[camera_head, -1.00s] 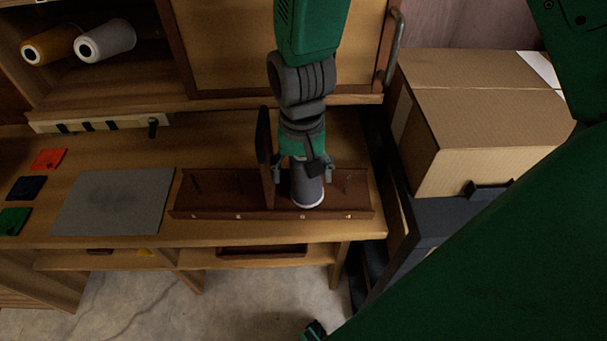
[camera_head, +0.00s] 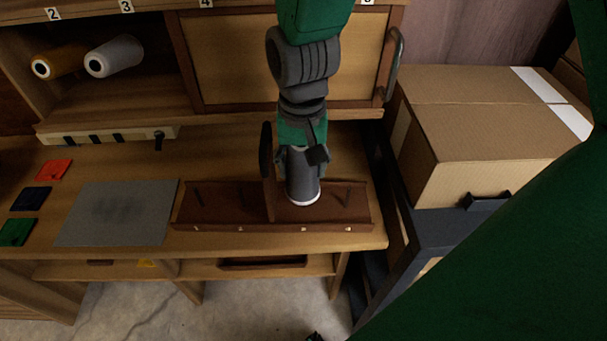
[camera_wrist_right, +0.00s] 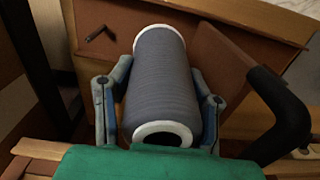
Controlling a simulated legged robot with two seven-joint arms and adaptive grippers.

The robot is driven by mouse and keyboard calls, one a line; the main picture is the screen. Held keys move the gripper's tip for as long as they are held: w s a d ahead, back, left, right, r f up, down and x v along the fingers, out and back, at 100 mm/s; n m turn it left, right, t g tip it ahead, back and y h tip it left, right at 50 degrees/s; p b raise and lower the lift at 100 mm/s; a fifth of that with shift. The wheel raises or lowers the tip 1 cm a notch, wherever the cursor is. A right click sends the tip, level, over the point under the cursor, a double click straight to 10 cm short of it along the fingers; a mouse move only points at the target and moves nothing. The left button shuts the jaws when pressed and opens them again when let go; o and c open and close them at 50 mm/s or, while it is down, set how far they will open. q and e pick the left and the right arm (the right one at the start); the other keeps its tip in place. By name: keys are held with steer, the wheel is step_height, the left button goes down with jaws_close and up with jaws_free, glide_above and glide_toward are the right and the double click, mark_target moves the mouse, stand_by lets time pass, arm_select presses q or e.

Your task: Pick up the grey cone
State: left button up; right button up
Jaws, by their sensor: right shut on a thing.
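My right gripper (camera_head: 301,163) is shut on a grey cone (camera_head: 303,187) of thread, its fingers on either side of it. The cone is nearly upright above the right half of a brown pegged rack (camera_head: 220,222), with its white-rimmed base downward. It seems clear of the rack. In the right wrist view the cone (camera_wrist_right: 158,80) lies between the fingers of the right gripper (camera_wrist_right: 160,100), with its white-rimmed open end nearest. Another grey cone (camera_head: 118,56) lies on its side on the shelf at the upper left. My left gripper is not in view.
The rack has an upright centre divider with a dark handle (camera_head: 265,150), close left of the cone. An orange cone (camera_head: 58,63) lies on the shelf. A grey mat (camera_head: 115,215) and coloured squares (camera_head: 30,198) lie left. A cardboard box (camera_head: 480,130) stands right.

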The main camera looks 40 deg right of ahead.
steer(key=r, duration=0.3)
steer(key=r+p, duration=0.1)
steer(key=r, duration=0.3)
steer(key=d+r+p, duration=0.1)
steer(key=r, duration=0.3)
steer(key=shift+a+r, duration=0.45)
steer(key=shift+r, duration=0.25)
steer(key=shift+d, duration=0.35)
steer(key=shift+f, duration=0.15)
